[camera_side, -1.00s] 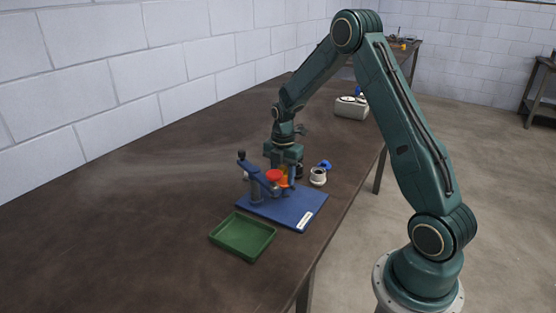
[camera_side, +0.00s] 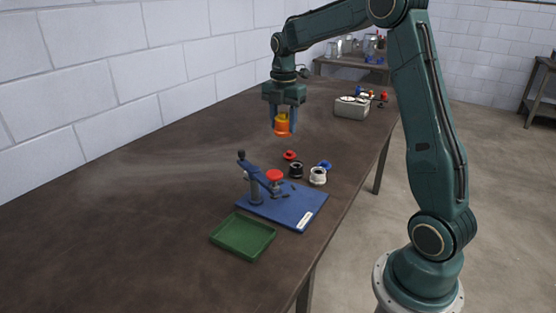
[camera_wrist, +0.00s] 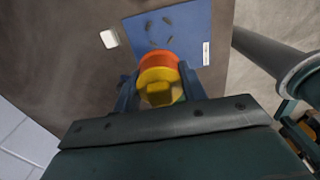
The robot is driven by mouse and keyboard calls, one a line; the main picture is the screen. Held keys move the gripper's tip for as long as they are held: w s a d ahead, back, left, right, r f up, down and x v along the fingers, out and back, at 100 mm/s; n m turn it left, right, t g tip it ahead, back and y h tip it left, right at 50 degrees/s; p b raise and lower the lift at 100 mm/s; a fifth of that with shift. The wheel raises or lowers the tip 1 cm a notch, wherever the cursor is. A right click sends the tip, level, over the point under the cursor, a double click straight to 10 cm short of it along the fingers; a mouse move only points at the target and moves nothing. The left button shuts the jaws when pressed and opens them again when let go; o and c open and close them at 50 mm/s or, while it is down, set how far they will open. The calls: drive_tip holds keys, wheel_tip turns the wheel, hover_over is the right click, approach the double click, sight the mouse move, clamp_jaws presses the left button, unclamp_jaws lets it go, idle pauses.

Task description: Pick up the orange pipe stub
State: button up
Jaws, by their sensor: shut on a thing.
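My gripper (camera_side: 283,121) is raised well above the table, pointing down, with its blue fingers on both sides of the orange pipe stub (camera_side: 282,128). The stub is orange at its lower end, with a yellow part above it between the fingers. In the wrist view my gripper (camera_wrist: 157,82) is shut around it, with the orange rim (camera_wrist: 158,58) beyond the yellow part. The stub touches nothing below it. Its sides are partly hidden by the fingers.
A green tray (camera_side: 243,236) lies in front. A white ring (camera_side: 318,177), a black ring (camera_side: 296,170), and red (camera_side: 290,155) and blue (camera_side: 325,164) pieces stand behind the plate. The left tabletop is clear.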

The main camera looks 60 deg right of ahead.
drive_tip(key=shift+r, duration=0.3)
idle(0.5)
